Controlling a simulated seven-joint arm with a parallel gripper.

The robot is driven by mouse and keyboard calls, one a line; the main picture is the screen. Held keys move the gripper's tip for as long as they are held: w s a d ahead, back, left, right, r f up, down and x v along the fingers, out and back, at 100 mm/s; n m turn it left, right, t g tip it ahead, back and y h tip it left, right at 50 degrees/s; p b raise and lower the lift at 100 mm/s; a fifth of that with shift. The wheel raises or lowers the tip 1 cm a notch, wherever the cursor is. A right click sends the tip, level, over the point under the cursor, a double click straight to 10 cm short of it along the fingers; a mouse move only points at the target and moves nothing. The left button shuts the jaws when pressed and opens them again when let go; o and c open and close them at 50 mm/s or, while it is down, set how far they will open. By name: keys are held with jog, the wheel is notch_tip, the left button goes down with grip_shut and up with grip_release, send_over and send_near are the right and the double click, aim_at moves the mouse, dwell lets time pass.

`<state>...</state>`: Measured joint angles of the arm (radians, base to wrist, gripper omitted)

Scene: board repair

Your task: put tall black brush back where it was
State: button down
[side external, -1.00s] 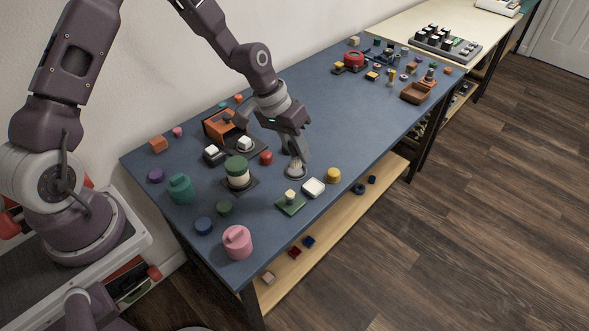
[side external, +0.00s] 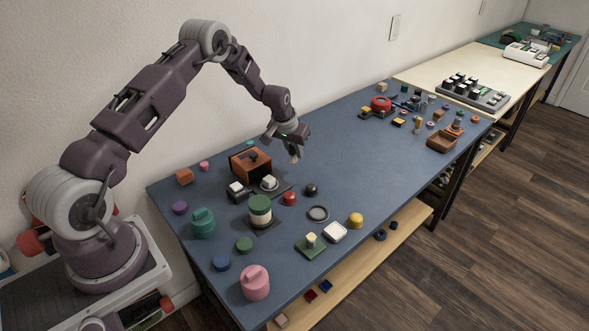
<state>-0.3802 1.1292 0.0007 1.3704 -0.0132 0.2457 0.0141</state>
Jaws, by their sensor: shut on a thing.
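My gripper (side external: 292,148) is raised above the blue table, right of the orange-brown box. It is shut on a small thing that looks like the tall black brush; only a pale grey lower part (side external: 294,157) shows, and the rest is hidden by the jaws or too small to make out. A dark round ring (side external: 318,213) lies on the table in front of the gripper, with nothing standing in it. A black knob-like piece (side external: 311,190) sits just behind the ring.
The orange-brown box (side external: 250,164) stands left of the gripper. The table's middle (side external: 350,150) is clear.

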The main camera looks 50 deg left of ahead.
aim_at(295, 173)
notch_tip(295, 173, down, 6)
jog(key=shift+r, duration=0.25)
jog(key=shift+f, duration=0.1)
jog(key=c, duration=1.3)
grip_release()
